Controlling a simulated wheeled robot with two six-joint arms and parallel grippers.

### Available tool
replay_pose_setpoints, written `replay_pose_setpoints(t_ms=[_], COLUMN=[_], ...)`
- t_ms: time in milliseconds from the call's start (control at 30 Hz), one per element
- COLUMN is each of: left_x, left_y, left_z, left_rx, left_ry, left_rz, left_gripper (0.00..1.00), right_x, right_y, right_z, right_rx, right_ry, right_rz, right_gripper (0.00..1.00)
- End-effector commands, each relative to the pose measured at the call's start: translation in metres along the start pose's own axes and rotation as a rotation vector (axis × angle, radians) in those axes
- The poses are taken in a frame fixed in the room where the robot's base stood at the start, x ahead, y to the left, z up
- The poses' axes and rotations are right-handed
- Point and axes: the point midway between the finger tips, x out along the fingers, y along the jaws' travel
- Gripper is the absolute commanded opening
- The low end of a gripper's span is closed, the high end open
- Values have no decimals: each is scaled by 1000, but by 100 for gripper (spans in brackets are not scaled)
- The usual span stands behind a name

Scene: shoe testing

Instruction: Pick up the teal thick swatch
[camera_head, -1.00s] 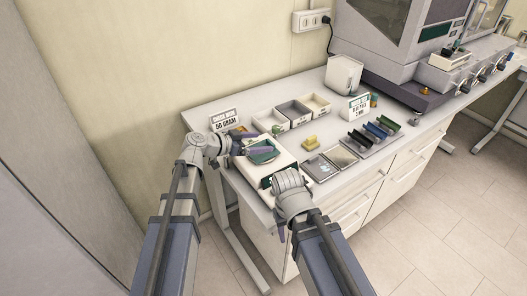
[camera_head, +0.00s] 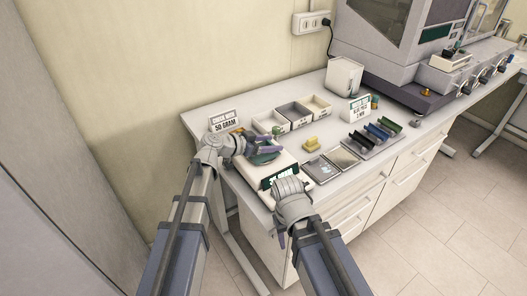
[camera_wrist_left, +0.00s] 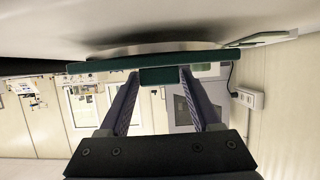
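The teal swatch (camera_head: 262,157) lies on the white scale (camera_head: 287,160) at the near left of the bench, partly hidden by my gripper. In the left wrist view it is a long thin teal plate (camera_wrist_left: 100,66) across the fingertips, with a small teal block (camera_wrist_left: 159,76) between them. My left gripper (camera_head: 258,149) is at the swatch. Its fingers, also in the left wrist view (camera_wrist_left: 160,88), stand apart on either side of the block; firm contact is not clear.
The scale display (camera_head: 279,176) reads about 35 GRAM. Behind stand a 50 GRAM sign (camera_head: 224,121) and bins (camera_head: 295,113). A yellow block (camera_head: 312,142), a flat grey tray (camera_head: 322,168) and a rack of colored swatches (camera_head: 373,137) lie to the right. A testing machine stands at the back right.

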Motion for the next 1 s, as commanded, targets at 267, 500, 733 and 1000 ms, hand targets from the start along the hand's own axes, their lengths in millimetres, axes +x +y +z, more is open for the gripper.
replay_pose_setpoints(t_ms=[267,500,733,1000], left_x=[0,0,0,-5], left_y=[0,0,0,0], left_z=[0,0,0,-12], left_rx=[0,0,0,0], left_ry=[0,0,0,0], left_rz=[0,0,0,0], left_gripper=[32,5,0,0], right_x=[0,0,0,-13], right_y=[0,0,0,1], right_z=[0,0,0,1], right_rx=[0,0,0,0], right_ry=[0,0,0,0], right_rz=[0,0,0,0], right_gripper=[50,50,50,50])
